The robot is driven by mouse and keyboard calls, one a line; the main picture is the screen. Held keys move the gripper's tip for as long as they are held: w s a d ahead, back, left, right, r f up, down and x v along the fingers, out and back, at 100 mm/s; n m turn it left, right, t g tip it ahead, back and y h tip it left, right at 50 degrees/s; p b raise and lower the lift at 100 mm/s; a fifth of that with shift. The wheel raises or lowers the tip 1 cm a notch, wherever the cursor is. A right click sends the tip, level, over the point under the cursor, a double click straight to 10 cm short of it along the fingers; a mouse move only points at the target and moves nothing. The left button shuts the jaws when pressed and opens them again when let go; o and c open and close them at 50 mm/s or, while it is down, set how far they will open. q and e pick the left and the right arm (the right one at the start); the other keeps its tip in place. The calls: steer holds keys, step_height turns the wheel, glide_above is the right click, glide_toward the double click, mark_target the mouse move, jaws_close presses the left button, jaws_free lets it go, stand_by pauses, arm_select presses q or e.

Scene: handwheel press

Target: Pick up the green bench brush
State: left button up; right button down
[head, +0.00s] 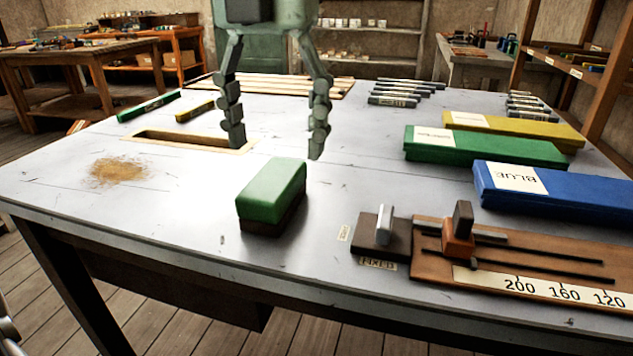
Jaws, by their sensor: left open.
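The green bench brush (271,190) is a block with a green top and a dark underside. It sits on the grey work table near its front edge, left of the middle of the view. My left gripper (277,149) hangs from the top of the view, pointing down with its two fingers spread wide. It appears above and beyond the brush, and nothing is between its fingers. The brush is fully visible. My right gripper is not in view.
A slot (190,140) with a wooden rim and a pile of brown dust (118,170) lie to the left. Right are a wooden gauge board (535,290) with upright blocks, and green (485,149), blue (570,198) and yellow (520,128) boxes. The tabletop around the brush is clear.

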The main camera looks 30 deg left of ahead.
mark_target(274, 176)
arm_select(q)
steer(key=f, duration=0.7)
steer(key=shift+s+a, duration=0.1)
steer(key=shift+a, duration=0.15)
steer(key=c, duration=1.3)
steer(key=shift+r, duration=0.1)
steer(key=shift+r, duration=0.5)
steer(key=r, duration=0.2)
steer(key=w+r, duration=0.1)
steer(key=shift+a+r, duration=0.35)
steer(key=shift+r, duration=0.05)
steer(key=shift+w+a+r+p, duration=0.1)
steer(key=shift+w+a+r, duration=0.9)
steer(key=shift+w+a, duration=0.25)
steer(key=shift+w+a+r+p, duration=0.1)
steer(key=shift+w+a+r, duration=0.95)
steer(key=shift+w, duration=0.3)
steer(key=shift+w+a+r+p, duration=0.1)
steer(key=shift+w+a+r, duration=0.9)
steer(key=shift+w+a, duration=0.25)
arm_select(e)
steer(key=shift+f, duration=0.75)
arm_select(q)
steer(key=shift+d, duration=0.1)
